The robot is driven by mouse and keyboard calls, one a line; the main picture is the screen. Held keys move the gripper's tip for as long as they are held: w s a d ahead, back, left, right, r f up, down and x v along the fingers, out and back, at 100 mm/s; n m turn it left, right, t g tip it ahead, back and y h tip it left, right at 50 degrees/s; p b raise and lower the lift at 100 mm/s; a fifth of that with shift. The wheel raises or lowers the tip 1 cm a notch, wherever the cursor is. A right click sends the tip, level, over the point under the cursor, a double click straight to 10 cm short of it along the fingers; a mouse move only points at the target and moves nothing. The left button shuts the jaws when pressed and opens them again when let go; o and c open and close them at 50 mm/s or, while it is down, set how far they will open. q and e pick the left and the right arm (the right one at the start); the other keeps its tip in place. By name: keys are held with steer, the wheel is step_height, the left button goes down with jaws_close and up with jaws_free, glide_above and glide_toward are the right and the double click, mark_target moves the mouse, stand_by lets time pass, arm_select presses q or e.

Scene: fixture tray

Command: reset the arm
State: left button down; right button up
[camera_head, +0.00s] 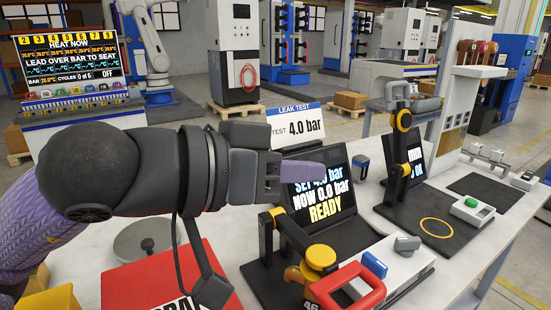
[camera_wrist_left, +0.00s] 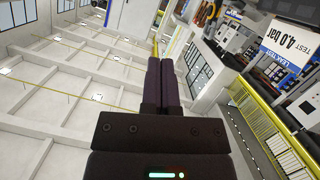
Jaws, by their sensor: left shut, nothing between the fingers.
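My left arm comes in from the left in the head view, with its dark grey wrist level above the bench. In the left wrist view the gripper (camera_wrist_left: 163,60) shows two dark fingers side by side, with the ceiling and the tilted room behind. My right gripper is not in view.
The leak test fixture with a screen (camera_head: 328,207) reading "READY" stands under my left gripper. A yellow-knobbed clamp (camera_head: 320,257), a red handle (camera_head: 350,286) and a red box (camera_head: 140,278) are near the front. A second black stand (camera_head: 400,215) is to the right.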

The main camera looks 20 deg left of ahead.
arm_select(q)
steer(key=v, duration=0.3)
steer(key=shift+s+a, duration=0.1)
steer(key=shift+s, duration=0.25)
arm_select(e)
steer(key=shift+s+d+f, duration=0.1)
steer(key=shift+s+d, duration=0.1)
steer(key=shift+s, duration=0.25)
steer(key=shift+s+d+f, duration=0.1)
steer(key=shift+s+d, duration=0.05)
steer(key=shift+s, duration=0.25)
arm_select(q)
steer(key=shift+r, duration=0.1)
